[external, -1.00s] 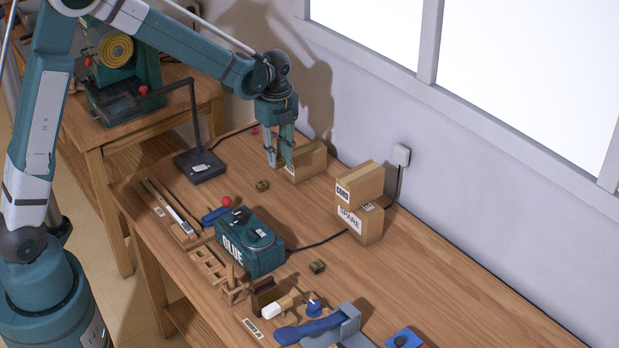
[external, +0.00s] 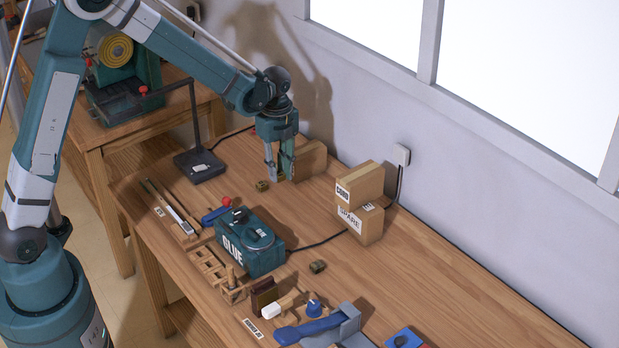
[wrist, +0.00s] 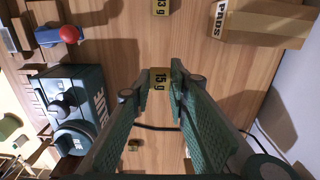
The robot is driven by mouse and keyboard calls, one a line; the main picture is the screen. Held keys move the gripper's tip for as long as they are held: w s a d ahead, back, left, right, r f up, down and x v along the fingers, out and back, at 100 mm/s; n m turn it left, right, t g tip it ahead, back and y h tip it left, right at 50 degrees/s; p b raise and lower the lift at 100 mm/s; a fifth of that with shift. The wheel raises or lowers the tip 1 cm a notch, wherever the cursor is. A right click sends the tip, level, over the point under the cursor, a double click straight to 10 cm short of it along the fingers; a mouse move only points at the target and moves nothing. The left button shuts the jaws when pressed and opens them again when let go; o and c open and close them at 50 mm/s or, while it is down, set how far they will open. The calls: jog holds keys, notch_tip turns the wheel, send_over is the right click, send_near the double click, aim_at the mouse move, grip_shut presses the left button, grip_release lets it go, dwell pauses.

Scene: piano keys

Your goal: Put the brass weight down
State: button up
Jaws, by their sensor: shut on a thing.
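A brass weight (wrist: 160,78) marked "15 g" sits between my fingertips in the wrist view. My gripper (wrist: 160,88) is shut on it. In the external view my gripper (external: 280,176) points straight down, low over the bench in front of a cardboard box, and the held weight is hard to make out there. I cannot tell whether the weight touches the bench. A second brass weight (external: 262,186) lies just left of my fingers; it also shows at the top of the wrist view (wrist: 160,7). A third brass weight (external: 317,267) lies beyond the glue box.
The cardboard box (external: 312,160) marked "PADS" in the wrist view stands close behind my gripper. A teal glue box (external: 250,242), a lamp base (external: 199,166) and two stacked boxes (external: 360,205) stand around. The bench (external: 430,260) is clear to the right.

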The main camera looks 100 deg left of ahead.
send_over(280, 205)
jog(key=shift+d+f, duration=0.1)
jog(key=shift+f, duration=3)
jog(key=shift+f+b, duration=0.4)
jog(key=shift+f, duration=1.45)
jog(key=shift+f, duration=0.15)
jog(key=o, duration=0.6)
jog(key=shift+o, duration=0.2)
jog(key=shift+r+p, duration=0.45)
jog(key=shift+r, duration=5.75)
